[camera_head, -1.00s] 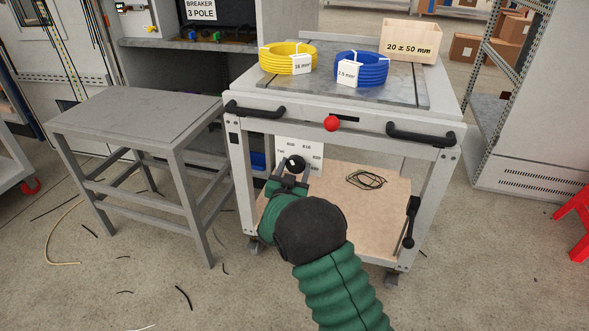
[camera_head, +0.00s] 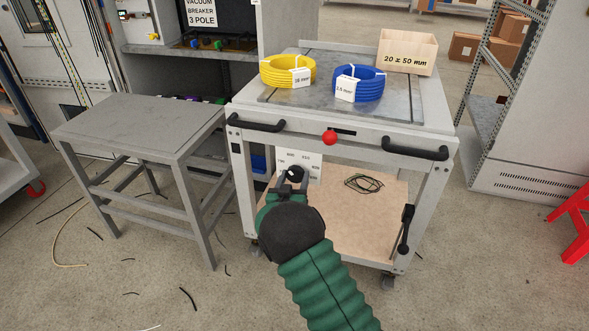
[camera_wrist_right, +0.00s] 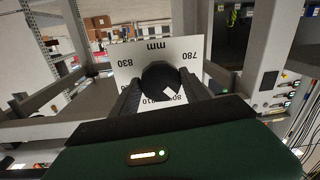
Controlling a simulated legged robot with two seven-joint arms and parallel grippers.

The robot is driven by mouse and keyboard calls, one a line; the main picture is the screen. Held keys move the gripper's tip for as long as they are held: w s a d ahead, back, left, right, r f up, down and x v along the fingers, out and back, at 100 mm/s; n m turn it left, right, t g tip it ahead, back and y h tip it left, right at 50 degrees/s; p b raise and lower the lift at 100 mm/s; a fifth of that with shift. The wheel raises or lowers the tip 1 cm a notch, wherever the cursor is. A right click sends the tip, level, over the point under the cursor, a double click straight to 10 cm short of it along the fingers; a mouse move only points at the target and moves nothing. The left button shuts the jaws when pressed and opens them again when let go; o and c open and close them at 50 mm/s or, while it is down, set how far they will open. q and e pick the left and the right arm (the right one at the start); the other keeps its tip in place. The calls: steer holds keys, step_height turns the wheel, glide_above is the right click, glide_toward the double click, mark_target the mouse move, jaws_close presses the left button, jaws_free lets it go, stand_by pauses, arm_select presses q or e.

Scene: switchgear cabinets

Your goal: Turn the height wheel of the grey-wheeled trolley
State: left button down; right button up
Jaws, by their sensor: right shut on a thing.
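The trolley (camera_head: 245,152) is a light grey frame with dark handles, a red ball knob (camera_head: 329,138) at the front and small grey castors. Its height wheel (camera_head: 296,174), a dark round knob with a white mark, sits before a white scale plate (camera_head: 313,163) under the top. My right gripper (camera_head: 291,182) is at this wheel, its fingers closed on it. In the right wrist view the wheel (camera_wrist_right: 161,79) lies between the two fingers (camera_wrist_right: 162,90), partly covering the plate's "mm" scale. The exact pointer reading is unclear. My left gripper is out of view.
Yellow (camera_head: 288,71) and blue (camera_head: 358,83) cable coils and a wooden box (camera_head: 407,52) sit on the trolley top. A crank handle (camera_head: 406,229) hangs at its right leg. A grey table (camera_head: 140,124) stands close left; a red stand (camera_head: 572,225) is far right.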

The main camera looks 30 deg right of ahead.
steer(key=n+p, duration=0.1)
steer(key=p, duration=0.1)
steer(key=n+p, duration=0.2)
steer(key=shift+a+r, duration=0.1)
steer(key=shift+r, duration=0.2)
steer(key=shift+f+n+g+p, duration=0.15)
steer(key=shift+n+p, duration=0.6)
steer(key=shift+p, duration=0.05)
steer(key=shift+f+n+g+p, duration=0.15)
steer(key=shift+n+p, duration=0.6)
steer(key=shift+p, duration=0.05)
steer(key=shift+w+a, duration=0.1)
steer(key=o, duration=1.4)
steer(key=shift+c, duration=0.2)
